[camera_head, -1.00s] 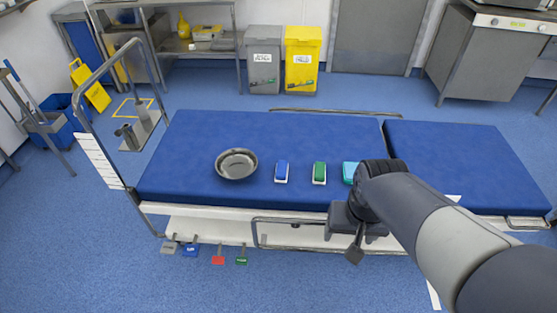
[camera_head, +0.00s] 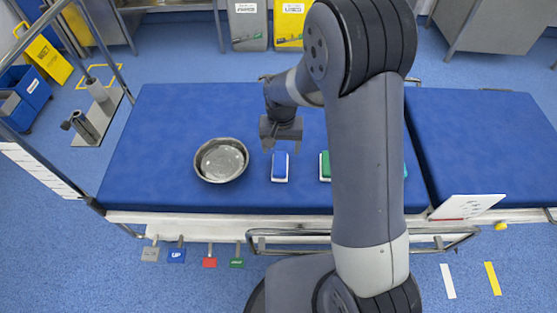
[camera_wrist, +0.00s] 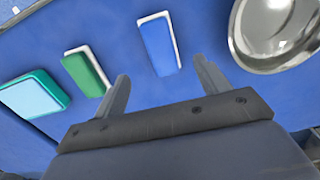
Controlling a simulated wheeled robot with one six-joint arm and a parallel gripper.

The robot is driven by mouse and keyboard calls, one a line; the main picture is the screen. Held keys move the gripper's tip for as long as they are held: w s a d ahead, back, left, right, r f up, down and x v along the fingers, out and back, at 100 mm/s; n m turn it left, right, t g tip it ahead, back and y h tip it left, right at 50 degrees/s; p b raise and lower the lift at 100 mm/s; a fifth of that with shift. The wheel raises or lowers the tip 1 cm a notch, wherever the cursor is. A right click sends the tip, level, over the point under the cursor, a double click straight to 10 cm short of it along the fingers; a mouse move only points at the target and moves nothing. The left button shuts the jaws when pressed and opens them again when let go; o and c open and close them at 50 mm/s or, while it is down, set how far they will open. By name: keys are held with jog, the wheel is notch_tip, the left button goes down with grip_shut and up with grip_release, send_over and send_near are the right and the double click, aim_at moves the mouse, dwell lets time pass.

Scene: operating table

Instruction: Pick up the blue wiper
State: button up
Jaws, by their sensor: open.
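The blue wiper (camera_head: 280,167) is a small blue block with a white base, lying on the blue operating table (camera_head: 150,150). My gripper (camera_head: 281,143) is above the table, just behind the wiper in the head view. In the wrist view the blue wiper (camera_wrist: 159,46) lies beyond the two fingers of my gripper (camera_wrist: 163,85), between their lines. The gripper is open and empty, apart from the wiper.
A metal bowl (camera_head: 221,160) is left of the wiper. A green wiper (camera_head: 324,166) is to its right, partly hidden by my arm. A teal block (camera_wrist: 36,95) is beyond the green one. A white card (camera_head: 467,207) stands at the right front.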

aim_at(280, 163)
notch_tip(280, 163, down, 9)
jog(key=shift+a+r+b, duration=0.15)
jog(key=shift+b, duration=0.2)
jog(key=shift+c, duration=0.3)
jog(key=c, duration=1)
notch_tip(280, 163, up, 10)
jog(key=shift+r+p, duration=0.1)
jog(key=shift+p, duration=0.4)
